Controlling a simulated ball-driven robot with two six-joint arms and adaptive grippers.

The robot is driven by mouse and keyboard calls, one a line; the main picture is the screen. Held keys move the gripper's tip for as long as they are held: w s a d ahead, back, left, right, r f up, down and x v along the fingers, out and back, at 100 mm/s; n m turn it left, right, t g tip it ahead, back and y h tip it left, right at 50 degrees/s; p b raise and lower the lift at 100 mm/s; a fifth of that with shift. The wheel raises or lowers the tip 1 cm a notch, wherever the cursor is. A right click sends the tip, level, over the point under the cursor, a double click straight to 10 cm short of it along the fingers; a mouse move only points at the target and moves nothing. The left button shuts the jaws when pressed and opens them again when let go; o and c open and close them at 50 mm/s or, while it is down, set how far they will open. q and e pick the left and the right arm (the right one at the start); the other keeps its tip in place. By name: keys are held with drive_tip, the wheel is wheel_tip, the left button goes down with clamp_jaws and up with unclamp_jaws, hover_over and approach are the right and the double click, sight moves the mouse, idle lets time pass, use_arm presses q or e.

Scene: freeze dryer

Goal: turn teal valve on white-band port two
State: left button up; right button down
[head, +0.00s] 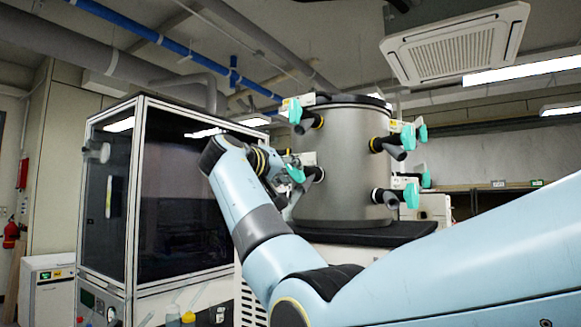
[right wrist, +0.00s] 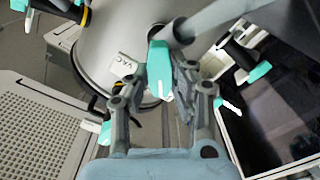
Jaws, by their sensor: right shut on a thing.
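A grey steel drum (head: 345,160) carries several black ports with teal valves. My right gripper (head: 291,187) is at the lower left port, and its fingers are shut on that port's teal valve (head: 296,174). In the right wrist view this teal valve (right wrist: 160,68) stands between the two fingers of the gripper (right wrist: 158,88), with its black port and a grey tube beside it. I cannot make out the band colour on this port. A white tag marked VAC (right wrist: 125,65) is on the drum beside it. My left gripper is not in view.
Other teal valves are at the upper left (head: 295,111), upper right (head: 408,137) and lower right (head: 411,196) of the drum. A dark-glass cabinet (head: 180,190) stands close on the left. Bottles (head: 188,317) are low in front of it.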

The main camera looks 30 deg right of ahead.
drive_tip(key=shift+r+n+p, duration=0.1)
drive_tip(key=shift+n+p, duration=0.95)
drive_tip(key=shift+n, duration=1.15)
drive_tip(key=c, duration=1.2)
unclamp_jaws()
drive_tip(key=shift+a, duration=0.1)
drive_tip(key=v, duration=1.2)
